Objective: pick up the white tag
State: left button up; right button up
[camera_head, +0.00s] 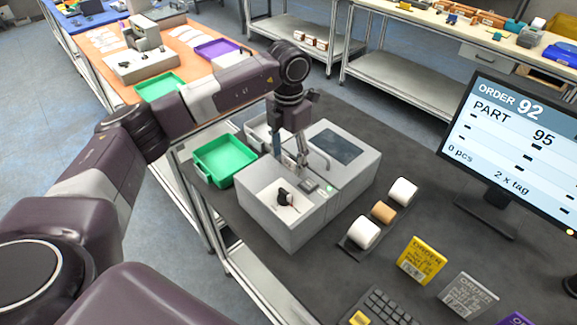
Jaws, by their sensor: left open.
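My left gripper (291,160) points down over the grey-white machine (285,232) on the dark table, its fingers apart and empty. The machine has an open recess at its front left with a small black part (286,197) on a pale floor. A small panel with a green light (329,188) lies just right of the fingers. I cannot pick out a white tag for certain; the gripper hides part of the machine's top. My right gripper is not in view.
A green tray (222,160) sits left of the machine. Right of it are a holder of rolls (364,231), a yellow card (421,259), a grey card (468,295), a keyboard (385,308) and a monitor (515,150) reading "2 x tag".

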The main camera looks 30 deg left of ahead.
pick_arm(q)
jog(key=c, duration=0.8)
jog(key=shift+r, duration=0.1)
